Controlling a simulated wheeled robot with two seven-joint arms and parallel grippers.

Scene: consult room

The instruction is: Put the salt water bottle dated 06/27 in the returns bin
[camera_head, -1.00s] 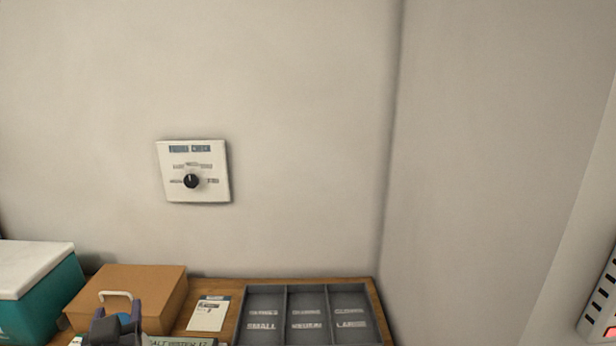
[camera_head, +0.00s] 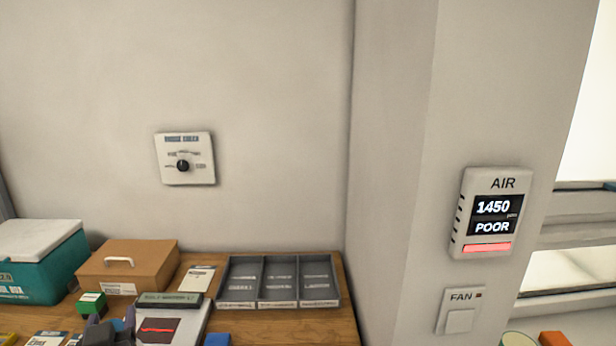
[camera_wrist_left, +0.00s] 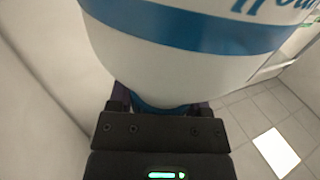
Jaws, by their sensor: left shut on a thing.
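In the left wrist view a large white bottle-like container (camera_wrist_left: 180,65) with a blue band and partly cut-off blue lettering fills the top. My left gripper (camera_wrist_left: 160,106) is shut on it; no date is readable. In the head view my left gripper (camera_head: 112,328) shows dark at the bottom left edge, with a bit of blue between its fingers, in front of the desk items. Most of what it holds is out of that view. I cannot pick out a returns bin in either view. My right gripper is not in view.
On the wooden desk (camera_head: 345,318) stand a teal cooler (camera_head: 45,275) with a white lid, a brown box (camera_head: 140,262) with a handle and a grey three-compartment tray (camera_head: 278,303). A wall corner rises right of the desk, with an air monitor (camera_head: 487,215) reading 1450, POOR and a fan switch (camera_head: 460,318).

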